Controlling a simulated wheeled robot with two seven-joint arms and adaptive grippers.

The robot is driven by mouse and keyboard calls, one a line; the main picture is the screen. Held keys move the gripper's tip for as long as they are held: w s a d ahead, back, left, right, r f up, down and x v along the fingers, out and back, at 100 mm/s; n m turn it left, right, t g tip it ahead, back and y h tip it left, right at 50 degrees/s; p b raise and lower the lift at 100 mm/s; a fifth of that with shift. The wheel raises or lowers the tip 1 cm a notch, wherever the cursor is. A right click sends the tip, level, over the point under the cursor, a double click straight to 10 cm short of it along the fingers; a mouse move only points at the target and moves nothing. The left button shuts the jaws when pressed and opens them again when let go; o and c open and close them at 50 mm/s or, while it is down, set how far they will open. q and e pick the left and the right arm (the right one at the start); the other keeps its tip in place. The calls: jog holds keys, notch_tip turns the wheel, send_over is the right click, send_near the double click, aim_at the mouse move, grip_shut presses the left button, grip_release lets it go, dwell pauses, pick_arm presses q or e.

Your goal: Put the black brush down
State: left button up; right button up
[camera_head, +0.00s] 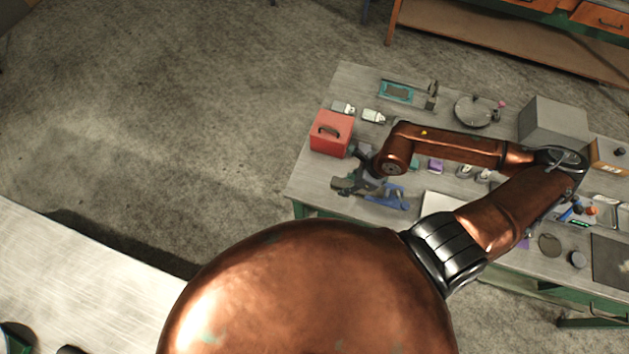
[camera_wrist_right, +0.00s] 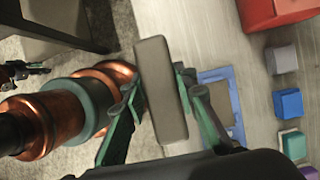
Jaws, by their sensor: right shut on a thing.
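The black brush shows in the right wrist view as a dark grey, rounded oblong block (camera_wrist_right: 160,88). My right gripper (camera_wrist_right: 158,94) is shut on it, with one green finger against each long side. Any bristles are hidden. In the head view my right gripper (camera_head: 358,180) is over the left end of the workbench (camera_head: 308,186), between a red box and a blue frame. The brush is small and dark there and hard to separate from the fingers. Whether it touches the bench top I cannot tell.
The red box (camera_head: 331,132) stands behind the gripper, and the blue frame (camera_head: 392,198) lies just right of it. Small blocks, including a purple one (camera_head: 435,166), lie farther right. Bare bench top shows along the left edge.

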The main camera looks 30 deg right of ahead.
jog(key=w+a+f+p, duration=0.2)
jog(key=w+a+f, duration=0.15)
jog(key=w, duration=0.45)
jog(key=p, duration=0.1)
send_near(311, 182)
jog(key=shift+w+a+f, duration=0.7)
jog(key=shift+w+f, duration=0.05)
jog(key=shift+f, duration=0.05)
jog(key=shift+w+a+f, duration=0.15)
jog(key=shift+w+f, duration=0.2)
jog(key=shift+f, duration=0.15)
notch_tip(311, 182, down, 2)
jog(key=shift+f+p, duration=0.1)
jog(key=shift+p, duration=0.6)
jog(key=shift+f, duration=0.45)
jog(key=shift+f, duration=0.15)
jog(key=o, duration=1.1)
